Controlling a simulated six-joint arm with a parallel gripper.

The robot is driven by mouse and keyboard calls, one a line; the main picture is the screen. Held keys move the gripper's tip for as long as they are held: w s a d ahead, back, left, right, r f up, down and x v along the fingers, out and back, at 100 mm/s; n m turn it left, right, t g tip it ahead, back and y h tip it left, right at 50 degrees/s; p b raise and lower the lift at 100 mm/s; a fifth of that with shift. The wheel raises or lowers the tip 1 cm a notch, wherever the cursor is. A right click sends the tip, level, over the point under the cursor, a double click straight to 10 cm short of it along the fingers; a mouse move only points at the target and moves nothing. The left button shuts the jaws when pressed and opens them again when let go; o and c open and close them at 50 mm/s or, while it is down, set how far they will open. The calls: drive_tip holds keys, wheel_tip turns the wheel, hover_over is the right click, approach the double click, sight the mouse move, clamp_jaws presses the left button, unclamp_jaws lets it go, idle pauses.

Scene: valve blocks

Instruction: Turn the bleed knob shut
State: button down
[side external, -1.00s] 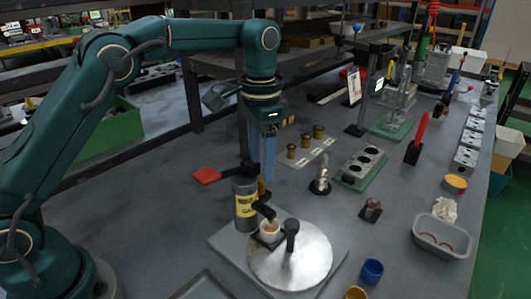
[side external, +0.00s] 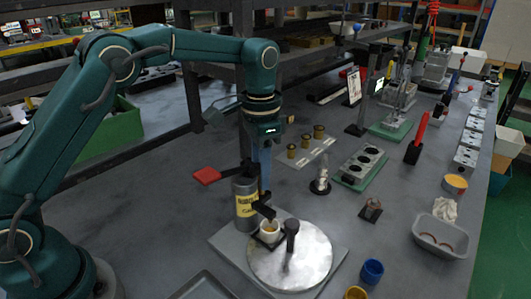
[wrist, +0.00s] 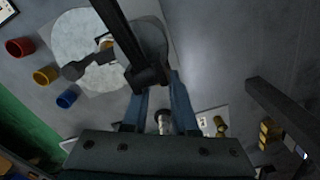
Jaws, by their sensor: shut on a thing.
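My gripper (side external: 265,196) points down beside a grey cylinder (side external: 245,213) with a yellow label. In the wrist view my two blue fingers (wrist: 152,82) meet at a dark block. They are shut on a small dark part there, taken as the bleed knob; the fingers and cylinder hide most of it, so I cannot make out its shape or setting. A black bar (wrist: 122,38) runs up from that block in the wrist view. A red paddle handle (side external: 207,176) sticks out left of the cylinder.
Brass weights (side external: 305,142), a silver fitting (side external: 321,178) and a blue cup (side external: 372,270) stand nearby.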

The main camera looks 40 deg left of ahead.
drive_tip(key=shift+m, duration=0.4)
drive_tip(key=c, duration=0.7)
unclamp_jaws()
drive_tip(key=shift+r, duration=0.1)
drive_tip(key=shift+r, duration=2.5)
